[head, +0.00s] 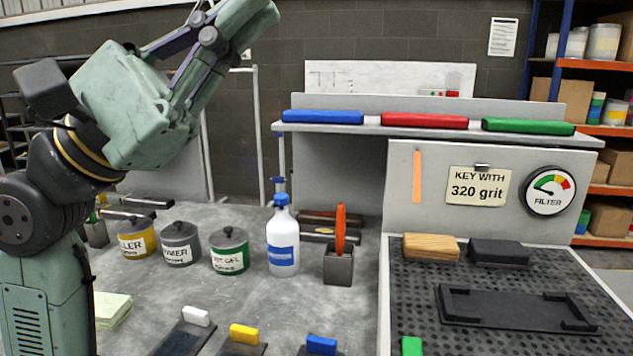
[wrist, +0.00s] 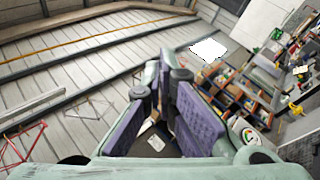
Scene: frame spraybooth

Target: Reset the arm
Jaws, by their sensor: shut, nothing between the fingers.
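My arm rises at the left of the head view, with its wrist bent up and over the bench. My gripper (head: 262,14) points up and to the right, high above the bench and in front of the dark block wall. Its tip is close to the top edge of the picture. In the wrist view my gripper (wrist: 170,62) shows its purple-padded fingers drawn together at the far end, with nothing held. It is apart from everything on the bench.
The grey bench (head: 200,300) below holds lidded cans (head: 229,255), a white spray bottle (head: 283,240) and a brush holder (head: 338,264). A shelf (head: 400,127) carries blue, red and green blocks. A perforated booth bed (head: 410,300) is at right. The space around my gripper is clear.

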